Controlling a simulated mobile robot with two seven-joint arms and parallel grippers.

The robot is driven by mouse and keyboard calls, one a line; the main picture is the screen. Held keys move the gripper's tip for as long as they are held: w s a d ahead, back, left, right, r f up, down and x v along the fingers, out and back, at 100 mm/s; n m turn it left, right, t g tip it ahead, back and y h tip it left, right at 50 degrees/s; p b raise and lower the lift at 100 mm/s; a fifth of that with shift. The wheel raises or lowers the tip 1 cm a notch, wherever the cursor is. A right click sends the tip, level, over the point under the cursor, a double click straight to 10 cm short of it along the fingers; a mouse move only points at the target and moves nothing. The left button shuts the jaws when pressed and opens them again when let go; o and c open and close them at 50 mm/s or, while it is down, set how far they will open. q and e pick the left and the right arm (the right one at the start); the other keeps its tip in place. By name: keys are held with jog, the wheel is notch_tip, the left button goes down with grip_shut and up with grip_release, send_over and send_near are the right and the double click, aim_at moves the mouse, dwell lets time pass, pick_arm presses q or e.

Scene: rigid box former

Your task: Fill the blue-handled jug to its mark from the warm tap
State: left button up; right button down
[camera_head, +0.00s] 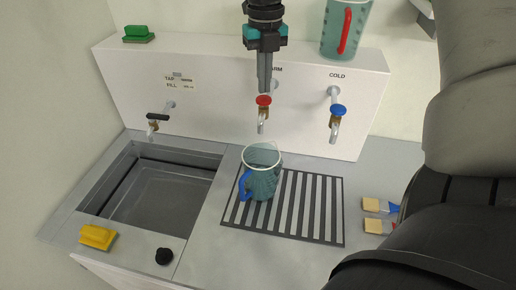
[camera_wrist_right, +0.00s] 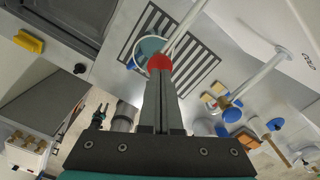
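The blue-handled jug (camera_head: 264,185) stands upright on the striped drain grid, below the warm tap's spout (camera_head: 262,127). It looks teal and see-through; I cannot make out its mark or a water level. No stream shows under the spout. The warm tap has a red knob (camera_head: 263,100), which also shows in the wrist view (camera_wrist_right: 160,62). My right gripper (camera_head: 264,90) points down from above, its fingers together, with the tips right at the red knob. I cannot tell whether they touch it. My left gripper is not in view.
A blue-knobbed cold tap (camera_head: 338,110) is to the right, a black-handled tap (camera_head: 157,116) to the left above the sink (camera_head: 122,178). A red-handled jug (camera_head: 346,30) stands on the ledge. A yellow sponge (camera_head: 97,237), green brush (camera_head: 138,34) and wooden-ended brushes (camera_head: 374,205) lie around.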

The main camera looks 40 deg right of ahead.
aim_at(264, 98)
notch_tip(264, 98, up, 6)
jog(key=p, duration=0.3)
dwell(0.5)
dwell(0.4)
